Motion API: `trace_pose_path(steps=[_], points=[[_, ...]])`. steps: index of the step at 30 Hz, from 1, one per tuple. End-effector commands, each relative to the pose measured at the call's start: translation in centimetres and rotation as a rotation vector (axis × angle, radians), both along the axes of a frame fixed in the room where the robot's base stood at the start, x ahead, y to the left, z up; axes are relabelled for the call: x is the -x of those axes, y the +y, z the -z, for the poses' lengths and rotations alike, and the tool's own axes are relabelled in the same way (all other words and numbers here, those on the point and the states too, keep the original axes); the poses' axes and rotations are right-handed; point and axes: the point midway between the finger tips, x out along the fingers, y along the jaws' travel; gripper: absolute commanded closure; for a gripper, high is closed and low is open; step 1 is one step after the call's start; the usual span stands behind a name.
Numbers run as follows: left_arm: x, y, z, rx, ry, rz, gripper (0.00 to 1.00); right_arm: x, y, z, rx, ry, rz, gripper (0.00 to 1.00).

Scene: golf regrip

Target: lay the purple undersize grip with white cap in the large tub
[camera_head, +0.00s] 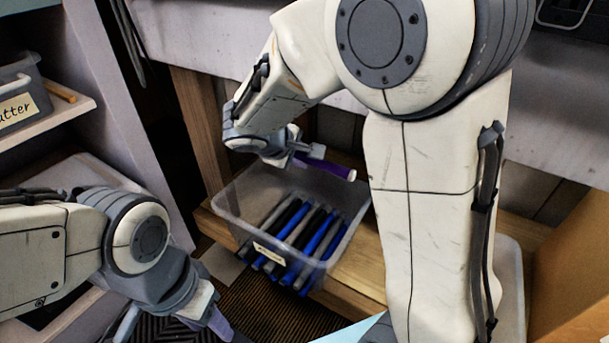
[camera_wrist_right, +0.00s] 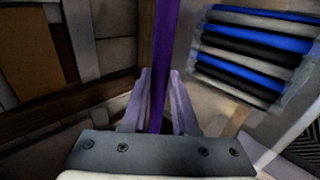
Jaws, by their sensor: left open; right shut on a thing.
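The purple grip (camera_head: 325,167) has a white cap (camera_head: 351,175) at its right end. My right gripper (camera_head: 298,158) is shut on it and holds it above the back part of a clear tub (camera_head: 232,207). The grip also runs up between the fingers in the right wrist view (camera_wrist_right: 163,50). The tub holds several blue, black and grey grips lying side by side; its front label is too small to read. My left gripper (camera_head: 178,325) is open at the lower left, apart from the tub, its fingers partly cut off by the frame edge.
The tub stands on a wooden shelf (camera_head: 358,272) with a wooden post (camera_head: 197,130) at its left. A labelled grey bin (camera_head: 22,95) sits on a shelf at the upper left. My right arm hides the area right of the tub, where part of another pale container (camera_head: 511,285) shows.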

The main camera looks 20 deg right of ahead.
Motion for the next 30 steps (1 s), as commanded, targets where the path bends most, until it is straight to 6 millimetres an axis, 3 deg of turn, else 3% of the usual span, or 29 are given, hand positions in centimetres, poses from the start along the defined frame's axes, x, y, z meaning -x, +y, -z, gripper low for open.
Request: trace_pose_path(steps=[8,20,22,30], points=[[0.0,0.0,1.4,0.001,-0.001,0.0,0.5,-0.2,-0.5,0.7,0.013,-0.008,0.0,1.0],[0.0,0.0,5.2,0.001,-0.001,0.0,0.5,-0.1,-0.5,5.4,0.011,-0.007,0.0,1.0],[0.0,0.0,3.8,-0.001,0.001,0.0,0.5,-0.2,-0.5,4.1,0.011,-0.009,0.001,1.0],[0.0,0.0,3.5,0.001,-0.001,0.0,0.5,-0.2,-0.5,3.6,0.011,-0.008,-0.001,1.0]])
